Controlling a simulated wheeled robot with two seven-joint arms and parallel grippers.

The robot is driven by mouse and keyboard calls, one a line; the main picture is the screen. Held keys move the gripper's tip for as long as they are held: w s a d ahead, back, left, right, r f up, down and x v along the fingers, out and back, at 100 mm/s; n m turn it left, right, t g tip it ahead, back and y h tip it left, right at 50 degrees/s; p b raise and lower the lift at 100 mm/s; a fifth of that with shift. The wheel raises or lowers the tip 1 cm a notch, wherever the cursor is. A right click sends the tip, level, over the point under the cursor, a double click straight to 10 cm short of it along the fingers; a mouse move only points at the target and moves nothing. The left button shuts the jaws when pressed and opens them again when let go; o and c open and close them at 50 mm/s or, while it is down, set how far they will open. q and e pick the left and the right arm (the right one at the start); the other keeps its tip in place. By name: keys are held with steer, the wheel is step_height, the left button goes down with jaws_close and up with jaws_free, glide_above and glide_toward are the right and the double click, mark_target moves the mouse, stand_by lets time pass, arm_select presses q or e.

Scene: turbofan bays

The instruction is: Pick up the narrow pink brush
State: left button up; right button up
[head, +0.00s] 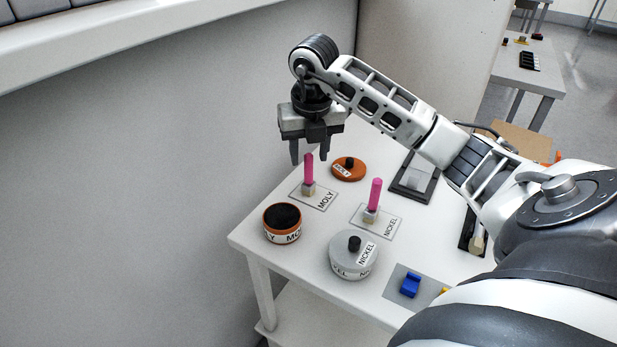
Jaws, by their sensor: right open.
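Two pink-handled brushes stand upright on the white table, each with a pale block-like base. One brush (309,170) is on the card marked MOLY; the other brush (375,192) is on the card marked NICKEL. They look alike; the MOLY one seems slightly slimmer, but I cannot tell for sure which is narrow. My right gripper (309,159) points down with its fingers apart and empty. In the picture the top of the MOLY brush shows between its fingertips; how far apart in depth they are is unclear. My left gripper is not in view.
An open orange MOLY jar (283,236) and a lidded grey NICKEL jar (352,262) stand at the front. An orange lid (348,170) lies behind the brushes. A blue block (410,285) sits on a grey mat. A grey wall (130,180) is at left.

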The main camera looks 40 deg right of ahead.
mark_target(308, 171)
steer(key=f, duration=0.3)
steer(key=f+p, duration=0.1)
steer(key=f, duration=0.1)
steer(key=shift+w+d+f, duration=0.15)
steer(key=shift+w+f, duration=0.2)
steer(key=shift+c, duration=0.3)
jaws_close()
